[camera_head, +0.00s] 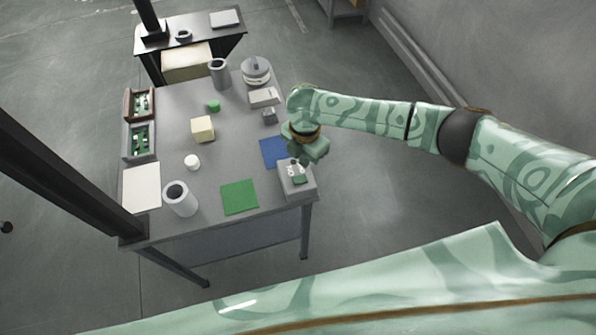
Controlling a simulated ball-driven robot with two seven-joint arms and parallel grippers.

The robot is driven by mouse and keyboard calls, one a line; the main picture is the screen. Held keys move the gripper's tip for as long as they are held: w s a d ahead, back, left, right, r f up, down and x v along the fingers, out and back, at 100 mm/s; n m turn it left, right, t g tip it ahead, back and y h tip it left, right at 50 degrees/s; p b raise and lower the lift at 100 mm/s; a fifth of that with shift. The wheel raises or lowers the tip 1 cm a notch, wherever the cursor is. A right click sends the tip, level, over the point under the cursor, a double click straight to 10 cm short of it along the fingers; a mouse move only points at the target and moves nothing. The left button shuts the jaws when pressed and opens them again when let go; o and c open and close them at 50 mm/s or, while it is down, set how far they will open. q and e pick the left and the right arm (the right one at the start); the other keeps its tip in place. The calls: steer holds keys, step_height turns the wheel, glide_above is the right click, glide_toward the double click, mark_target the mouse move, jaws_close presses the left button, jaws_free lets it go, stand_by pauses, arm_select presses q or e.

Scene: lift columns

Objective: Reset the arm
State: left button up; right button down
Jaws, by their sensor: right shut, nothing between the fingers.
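My right arm (380,112), pale green with darker swirls, reaches in from the right and bends down at the wrist over the table's right edge. My right gripper (295,170) points down and is shut with nothing in it. It is over or right beside a small grey box (300,190) at the table's front right corner. I cannot tell whether they touch. The wrist hides part of the blue mat (271,152). My left gripper is not in view.
The grey table (217,170) holds a green mat (239,196), grey cylinders (180,201) (219,73), a cream block (202,129), a white sheet (141,187) and two bins (138,141) (139,104) at left. The floor right of the table is clear.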

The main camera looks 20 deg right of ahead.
steer(key=s+a+r+m+t+y, duration=0.25)
steer(key=s+a+m+y, duration=0.2)
steer(key=s+a, duration=0.5)
steer(key=s+d+r+m+t+h, duration=0.2)
steer(key=s+d+m+h, duration=0.15)
steer(key=d, duration=0.55)
steer(key=s+d+r+m+t+h, duration=0.1)
steer(key=s+d+r+m+h, duration=0.3)
steer(key=d, duration=0.5)
steer(key=s+d+r+m+t+h, duration=0.1)
steer(key=s+d+m+t+h, duration=0.15)
steer(key=d+m, duration=0.4)
steer(key=s+a+f+g+y+b, duration=0.1)
steer(key=s+f+g+y+b, duration=0.1)
steer(key=f, duration=1.2)
steer(key=s+a+f+g+y+b, duration=0.1)
steer(key=a+f+g+y+b, duration=0.1)
steer(key=f, duration=1.3)
steer(key=s+f+m+g+y+b, duration=0.1)
steer(key=s+f+m+g+b, duration=0.1)
steer(key=s+f, duration=1.9)
steer(key=shift+g+b, duration=0.5)
steer(key=shift+b, duration=0.45)
